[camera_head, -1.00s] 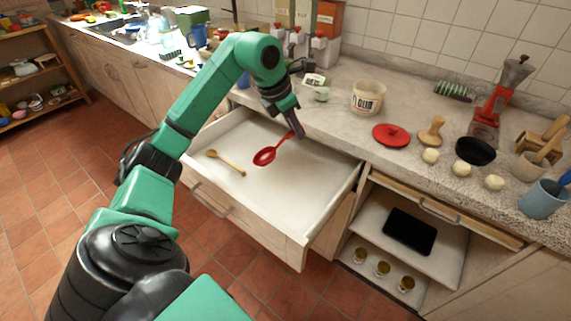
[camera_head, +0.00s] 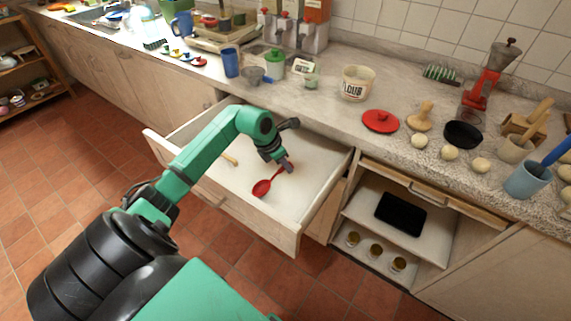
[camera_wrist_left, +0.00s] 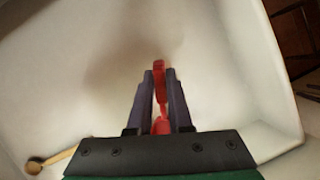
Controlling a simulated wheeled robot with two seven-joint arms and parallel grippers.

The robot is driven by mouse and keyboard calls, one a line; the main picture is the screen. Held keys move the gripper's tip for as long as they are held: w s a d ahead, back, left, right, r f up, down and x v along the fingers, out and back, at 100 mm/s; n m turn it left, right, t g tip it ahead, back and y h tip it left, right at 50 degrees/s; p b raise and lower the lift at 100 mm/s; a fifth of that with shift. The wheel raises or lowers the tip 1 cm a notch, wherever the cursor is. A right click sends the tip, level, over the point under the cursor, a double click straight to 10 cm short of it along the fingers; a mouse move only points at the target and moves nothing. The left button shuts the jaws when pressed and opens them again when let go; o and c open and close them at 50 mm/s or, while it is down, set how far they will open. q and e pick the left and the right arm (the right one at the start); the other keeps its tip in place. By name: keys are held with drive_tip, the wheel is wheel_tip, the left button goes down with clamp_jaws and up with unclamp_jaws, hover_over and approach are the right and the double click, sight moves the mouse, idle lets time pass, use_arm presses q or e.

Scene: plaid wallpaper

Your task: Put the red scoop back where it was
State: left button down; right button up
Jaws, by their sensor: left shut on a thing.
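The red scoop (camera_head: 262,188) is in the open drawer (camera_head: 312,187), its bowl toward the drawer's front and its handle running up to my left gripper (camera_head: 286,166). My left gripper is shut on the scoop's handle. In the left wrist view the red handle (camera_wrist_left: 160,85) stands between the two fingers, over the white drawer bottom. I cannot tell whether the bowl touches the drawer bottom. A wooden spoon (camera_head: 230,160) lies in the drawer, partly hidden by my arm; its bowl also shows in the left wrist view (camera_wrist_left: 35,166). My right gripper is not in view.
The counter above holds a flour tub (camera_head: 356,84), a red lid (camera_head: 381,121), a wooden stamp (camera_head: 421,115), a dark bowl (camera_head: 463,134) and dough balls. An open compartment (camera_head: 366,240) with a black tablet-like thing is right of the drawer. The drawer's right part is clear.

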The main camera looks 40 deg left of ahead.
sight(273, 178)
use_arm(q)
drive_tip(key=c, duration=0.8)
unclamp_jaws()
drive_tip(key=shift+f, duration=0.1)
drive_tip(key=shift+c, duration=0.2)
drive_tip(key=shift+r+p, duration=0.35)
drive_tip(key=shift+s+a+r, duration=0.1)
drive_tip(key=shift+s+r, duration=0.05)
drive_tip(key=shift+r, duration=0.15)
drive_tip(key=b+v, duration=0.1)
drive_tip(key=v, duration=1)
drive_tip(key=shift+b, duration=0.4)
